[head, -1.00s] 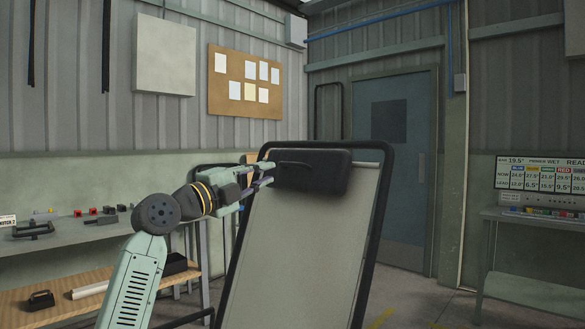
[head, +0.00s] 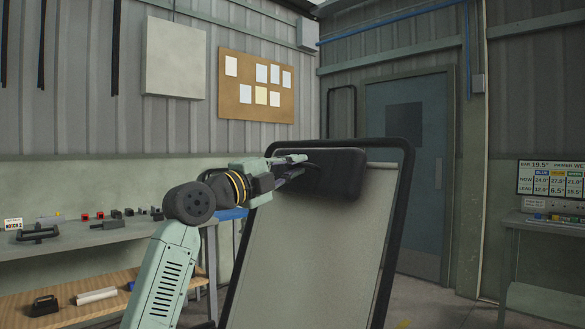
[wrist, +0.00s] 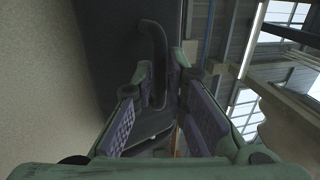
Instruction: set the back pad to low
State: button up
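The back pad (head: 338,176), a dark rounded cushion, sits high on the pale backrest panel (head: 310,245) of the lounger, just under its dark top frame. In the wrist view the dark pad (wrist: 95,40) has a curved dark handle (wrist: 158,45). My gripper (head: 298,167) is at the pad's left end in the head view. In the wrist view my gripper (wrist: 163,73) has its fingers apart, one on either side of the handle. The left fingertip looks close to the handle; a gap shows at the right one. Contact cannot be told.
A workbench (head: 85,238) with small clamps and blocks stands at the left, with a wooden lower shelf (head: 60,298). A blue-grey door (head: 405,180) is behind the lounger. A side table (head: 545,220) with a display board (head: 550,180) stands at the right.

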grip_shut()
dwell(0.4)
